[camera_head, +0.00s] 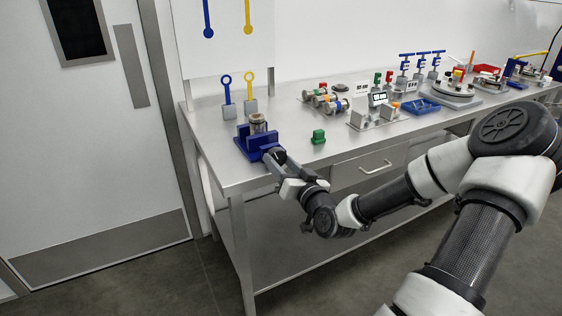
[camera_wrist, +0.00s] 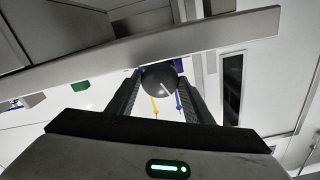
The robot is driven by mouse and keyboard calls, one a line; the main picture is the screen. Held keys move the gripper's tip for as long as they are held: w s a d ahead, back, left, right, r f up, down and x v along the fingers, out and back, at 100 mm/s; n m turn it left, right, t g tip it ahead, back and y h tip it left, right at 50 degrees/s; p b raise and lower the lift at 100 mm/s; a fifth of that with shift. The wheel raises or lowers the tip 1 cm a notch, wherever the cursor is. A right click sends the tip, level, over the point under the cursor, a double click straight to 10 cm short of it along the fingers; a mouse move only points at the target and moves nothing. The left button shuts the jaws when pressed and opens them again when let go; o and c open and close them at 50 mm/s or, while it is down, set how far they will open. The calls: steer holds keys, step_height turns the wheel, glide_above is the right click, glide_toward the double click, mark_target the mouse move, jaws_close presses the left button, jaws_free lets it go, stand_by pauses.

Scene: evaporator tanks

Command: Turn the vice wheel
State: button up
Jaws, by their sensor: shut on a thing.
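The blue vice (camera_head: 251,147) stands at the near left corner of the steel bench. A metal and brass cylinder (camera_head: 258,124) sits upright in it. My gripper (camera_head: 277,158) is at the front of the vice, just over the bench's front edge. In the wrist view my gripper (camera_wrist: 160,88) has its two fingers on either side of a dark round wheel or knob (camera_wrist: 160,79), shut on it. In the head view my gripper mostly hides this wheel, and I cannot tell how far it is turned.
A green block (camera_head: 318,136) lies right of the vice. Blue and yellow ring-topped tools (camera_head: 237,97) stand behind it. Valves, a blue tray (camera_head: 421,106) and other fixtures fill the bench farther right. A drawer handle (camera_head: 375,167) sticks out below the bench top.

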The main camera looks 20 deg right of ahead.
stand_by(0.3)
steer(key=o, duration=1)
steer(key=shift+o, duration=0.2)
steer(key=shift+s, duration=0.15)
steer(key=s+p, duration=1)
steer(key=s, duration=0.7)
steer(key=shift+s+d, duration=0.15)
steer(key=shift+d, duration=0.1)
